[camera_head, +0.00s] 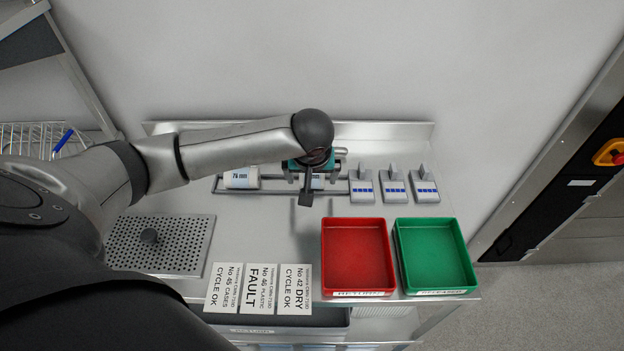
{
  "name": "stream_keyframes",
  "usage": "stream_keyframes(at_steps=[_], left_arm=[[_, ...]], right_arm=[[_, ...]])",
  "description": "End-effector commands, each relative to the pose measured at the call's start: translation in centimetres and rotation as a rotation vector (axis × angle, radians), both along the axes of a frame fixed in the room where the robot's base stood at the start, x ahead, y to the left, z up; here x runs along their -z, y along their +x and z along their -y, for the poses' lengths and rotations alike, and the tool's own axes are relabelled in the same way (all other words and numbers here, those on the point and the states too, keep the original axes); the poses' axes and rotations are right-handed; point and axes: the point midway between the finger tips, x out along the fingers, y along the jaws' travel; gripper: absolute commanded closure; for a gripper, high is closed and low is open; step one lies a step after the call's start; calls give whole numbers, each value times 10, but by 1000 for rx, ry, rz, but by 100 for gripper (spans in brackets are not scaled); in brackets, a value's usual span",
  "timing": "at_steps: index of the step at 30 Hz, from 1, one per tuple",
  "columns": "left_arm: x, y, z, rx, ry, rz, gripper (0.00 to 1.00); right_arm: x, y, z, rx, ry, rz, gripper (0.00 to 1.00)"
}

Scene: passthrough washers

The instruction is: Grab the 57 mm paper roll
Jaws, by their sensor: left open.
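My left arm reaches in from the left, and my left gripper (308,186) is over the rack at the back of the bench. It is open, with one dark finger on the near side of a white roll (318,181). Only the end of that roll's label, "mm", shows; its number is hidden by the gripper. I cannot tell whether the fingers touch it. Another white roll (241,178), labelled "76 mm", lies in the rack to the left. My right gripper is not in view.
Grey blocks with blue-marked labels (394,187) stand right of the rack (276,190). A red tray (357,288) and green tray (437,286) sit in front. Several printed cards (247,289) and a perforated drain plate (186,257) lie left. A raised back edge (392,131) borders the bench.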

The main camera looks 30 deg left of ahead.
Motion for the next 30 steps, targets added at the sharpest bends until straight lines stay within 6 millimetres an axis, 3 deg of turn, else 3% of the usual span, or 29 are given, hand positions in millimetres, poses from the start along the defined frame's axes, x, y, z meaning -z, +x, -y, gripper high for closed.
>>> stream_keyframes(at_steps=[6,14,30], left_arm=[[23,7,-4,-1,0,0,0],[24,8,-4,1,0,0,0],[24,7,-4,0,0,0,61]], right_arm=[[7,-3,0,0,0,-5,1],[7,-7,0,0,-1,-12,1],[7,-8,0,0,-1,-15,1]])
